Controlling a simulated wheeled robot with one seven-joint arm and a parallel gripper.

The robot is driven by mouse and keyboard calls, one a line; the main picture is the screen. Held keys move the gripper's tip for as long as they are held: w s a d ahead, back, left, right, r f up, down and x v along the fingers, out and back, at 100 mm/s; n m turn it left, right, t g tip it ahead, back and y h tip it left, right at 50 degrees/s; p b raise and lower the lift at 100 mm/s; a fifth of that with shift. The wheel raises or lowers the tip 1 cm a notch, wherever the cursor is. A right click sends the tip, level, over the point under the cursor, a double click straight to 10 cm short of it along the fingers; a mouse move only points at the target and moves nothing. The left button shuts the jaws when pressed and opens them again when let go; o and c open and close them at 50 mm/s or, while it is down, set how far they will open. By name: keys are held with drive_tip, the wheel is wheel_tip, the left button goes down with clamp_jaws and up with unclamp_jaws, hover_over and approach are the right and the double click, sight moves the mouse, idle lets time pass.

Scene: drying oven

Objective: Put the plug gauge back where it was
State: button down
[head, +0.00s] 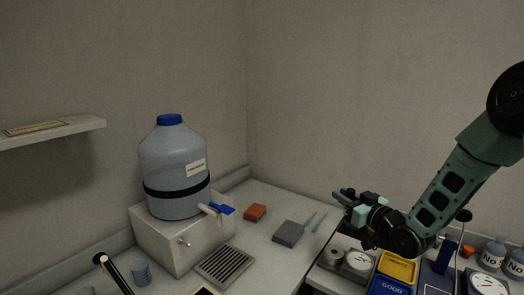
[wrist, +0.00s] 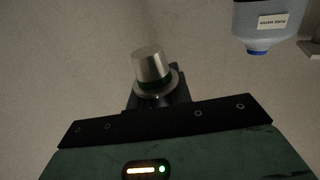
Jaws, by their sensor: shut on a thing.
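My gripper (head: 350,197) is raised above the right-hand worktop in the head view. It is turned toward the corner of the room. In the wrist view my gripper (wrist: 158,97) is shut on a silver cylinder with a dark green band and a wider collar, which appears to be the plug gauge (wrist: 150,66). The cylinder sticks out past the dark jaws, and its gripped part is hidden. In the head view the held piece is too small to tell apart from the jaws. Which place the gauge came from does not show.
Bottles (head: 493,254) stand far right.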

drive_tip(key=s+d+f+m+h, duration=0.1)
drive_tip(key=s+d+f, duration=0.35)
drive_tip(key=f, duration=0.45)
drive_tip(key=s+d+f, duration=0.4)
drive_tip(key=s+f, duration=0.1)
drive_tip(key=f, duration=0.4)
drive_tip(key=s+f+m+t+h, duration=0.25)
drive_tip(key=s+m+h, duration=0.35)
drive_tip(key=s, duration=0.6)
wheel_tip(320, 180, down, 10)
drive_tip(key=n+h+b, duration=0.1)
drive_tip(key=b, duration=0.9)
drive_tip(key=shift+d+f+h, duration=0.2)
drive_tip(key=shift+d+h, duration=0.05)
drive_tip(key=shift+h, duration=0.15)
drive_tip(key=shift+w+r, duration=0.1)
